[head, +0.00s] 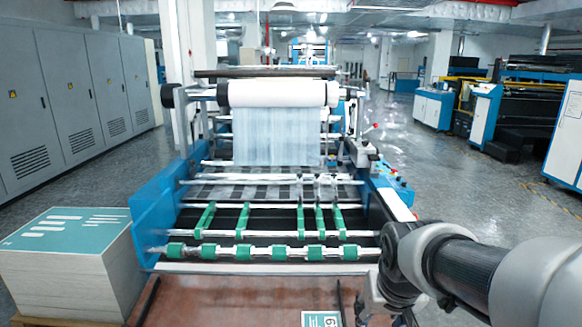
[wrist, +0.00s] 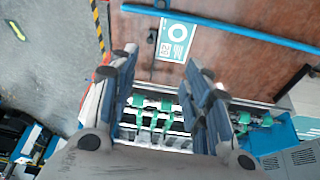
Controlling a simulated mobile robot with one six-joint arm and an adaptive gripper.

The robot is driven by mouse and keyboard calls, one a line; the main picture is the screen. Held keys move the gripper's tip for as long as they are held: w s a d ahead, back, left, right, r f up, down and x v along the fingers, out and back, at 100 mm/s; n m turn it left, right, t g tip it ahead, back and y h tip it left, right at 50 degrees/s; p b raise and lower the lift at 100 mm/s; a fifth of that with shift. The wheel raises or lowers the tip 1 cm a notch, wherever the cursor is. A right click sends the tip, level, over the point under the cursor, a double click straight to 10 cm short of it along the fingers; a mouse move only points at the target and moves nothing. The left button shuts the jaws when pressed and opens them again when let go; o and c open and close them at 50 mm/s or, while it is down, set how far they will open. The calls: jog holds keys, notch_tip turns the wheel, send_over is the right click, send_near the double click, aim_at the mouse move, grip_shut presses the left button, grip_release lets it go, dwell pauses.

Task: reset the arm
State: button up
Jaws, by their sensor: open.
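My gripper (wrist: 160,60) is open in the wrist view, its two dark fingers well apart with nothing between them. In the head view my arm reaches in from the lower right, in front of the laminating machine's right front corner. The gripper end there (head: 375,303) points down and is partly cut off by the bottom edge. A teal and white printed card (wrist: 175,40) lies on the brown surface beyond the fingertips in the wrist view. Its top part also shows at the bottom of the head view (head: 322,319). The gripper is apart from the card.
The laminating machine (head: 150,205) carries a white roll (head: 278,94) with film hanging below, and green rollers (head: 243,252) at its front. A stack of sheets (head: 70,270) stands at the left. Grey cabinets (head: 85,85) line the left wall. The right aisle floor (head: 430,160) is clear.

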jog(key=s+a+r+n, duration=0.1)
jog(key=s+a, duration=0.1)
jog(key=s, duration=1.7)
jog(key=shift+s+a+r+y, duration=0.2)
jog(key=shift+y, duration=0.1)
dwell(0.5)
